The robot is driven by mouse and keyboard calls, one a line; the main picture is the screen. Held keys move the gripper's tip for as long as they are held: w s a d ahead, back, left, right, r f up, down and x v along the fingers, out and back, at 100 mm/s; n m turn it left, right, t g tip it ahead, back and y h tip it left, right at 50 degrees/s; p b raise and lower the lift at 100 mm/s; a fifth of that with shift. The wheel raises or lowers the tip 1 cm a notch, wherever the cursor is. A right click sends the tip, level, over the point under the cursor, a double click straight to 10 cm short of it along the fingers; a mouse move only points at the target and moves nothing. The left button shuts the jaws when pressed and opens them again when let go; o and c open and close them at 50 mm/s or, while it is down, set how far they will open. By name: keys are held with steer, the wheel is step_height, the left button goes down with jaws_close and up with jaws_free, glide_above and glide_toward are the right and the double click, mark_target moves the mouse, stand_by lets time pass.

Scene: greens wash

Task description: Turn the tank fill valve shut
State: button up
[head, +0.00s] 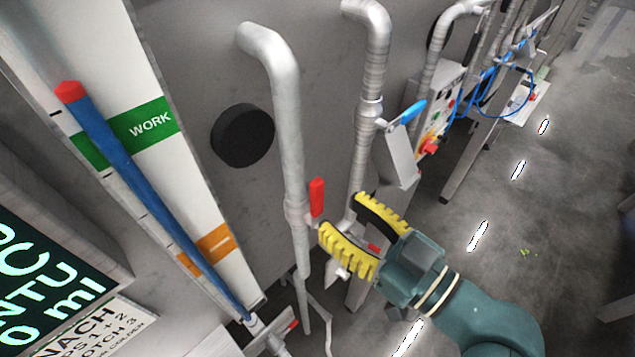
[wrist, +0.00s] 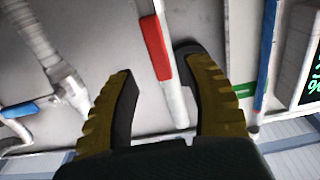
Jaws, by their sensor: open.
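A red lever handle (head: 317,197) stands upright beside a grey vertical pipe (head: 288,140), roughly in line with it. No label names this valve as the tank fill valve. My gripper (head: 345,217), with yellow ribbed fingers and dark pads, is open just right of the lever in the head view. In the wrist view the red lever (wrist: 156,47) shows in the gap between the open fingers, toward the right finger. The lever looks beyond the fingertips, not gripped. Whether a finger touches it, I cannot tell.
A second pipe (head: 366,150) with a blue handle (head: 405,115) stands to the right. A white level board (head: 165,150) with a blue column (head: 150,190) stands left. A black round disc (head: 242,135) is on the grey wall. Open floor (head: 540,230) lies right.

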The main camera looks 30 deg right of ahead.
mark_target(320, 198)
steer(key=p+x, duration=0.1)
steer(key=x, duration=0.4)
steer(key=shift+r, duration=0.15)
steer(key=shift+w+a, duration=0.1)
steer(key=shift+w, duration=0.25)
jaws_close()
